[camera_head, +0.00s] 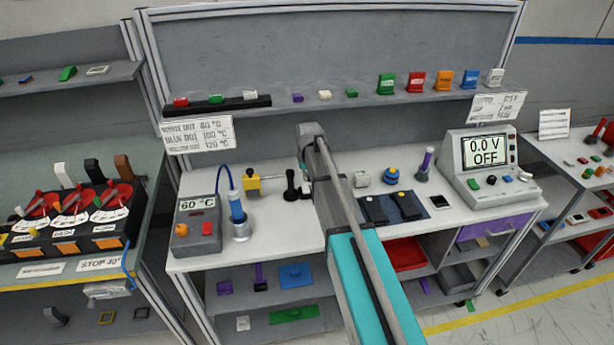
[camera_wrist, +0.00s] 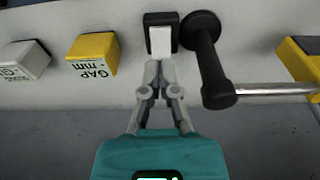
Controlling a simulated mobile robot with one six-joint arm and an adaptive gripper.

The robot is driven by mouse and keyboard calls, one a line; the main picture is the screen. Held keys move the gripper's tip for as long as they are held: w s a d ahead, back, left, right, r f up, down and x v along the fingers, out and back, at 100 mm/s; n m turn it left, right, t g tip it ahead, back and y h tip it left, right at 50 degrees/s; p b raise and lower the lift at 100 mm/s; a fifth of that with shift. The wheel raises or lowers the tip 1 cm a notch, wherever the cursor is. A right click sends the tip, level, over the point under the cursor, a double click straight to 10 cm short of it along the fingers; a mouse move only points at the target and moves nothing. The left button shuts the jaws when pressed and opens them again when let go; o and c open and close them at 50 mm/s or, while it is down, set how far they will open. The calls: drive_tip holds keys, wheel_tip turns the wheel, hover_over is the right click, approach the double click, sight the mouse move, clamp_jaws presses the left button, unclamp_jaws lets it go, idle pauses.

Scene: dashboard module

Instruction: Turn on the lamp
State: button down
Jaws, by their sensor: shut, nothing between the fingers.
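I cannot pick out a lamp for certain in either view. In the wrist view, a small black block with a white top (camera_wrist: 161,40), which looks like a switch, sits on the pale bench top. My gripper (camera_wrist: 158,66) is shut and empty, with its fingertips at the near edge of this block. I cannot tell whether they touch it. In the head view my arm covers this part of the bench.
A black post (camera_wrist: 208,62) with a silver rod (camera_wrist: 275,89) stands close right of the fingers; the post also shows in the head view (camera_head: 291,188). A yellow block (camera_wrist: 92,53) marked GAP mm lies left. A meter (camera_head: 485,155) reads 0.0 V OFF.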

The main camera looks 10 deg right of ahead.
sight(306, 186)
wheel_tip(306, 186, up, 8)
drive_tip(key=s+p, duration=0.1)
drive_tip(key=p, duration=0.6)
drive_tip(key=shift+s+r+p, duration=0.25)
drive_tip(key=shift+s+p, duration=0.1)
drive_tip(key=shift+p, duration=0.05)
drive_tip(key=shift+w+r+t, duration=0.15)
drive_tip(key=shift+w+t, duration=0.25)
drive_tip(key=shift+w, duration=0.3)
drive_tip(key=w+f+b, duration=0.1)
drive_tip(key=f+b, duration=0.8)
drive_tip(key=w+f+b, duration=0.1)
drive_tip(key=f+b, duration=0.3)
drive_tip(key=shift+w+f+b, duration=0.3)
drive_tip(key=shift+w+f, duration=0.05)
drive_tip(key=shift+f, duration=0.05)
idle(0.6)
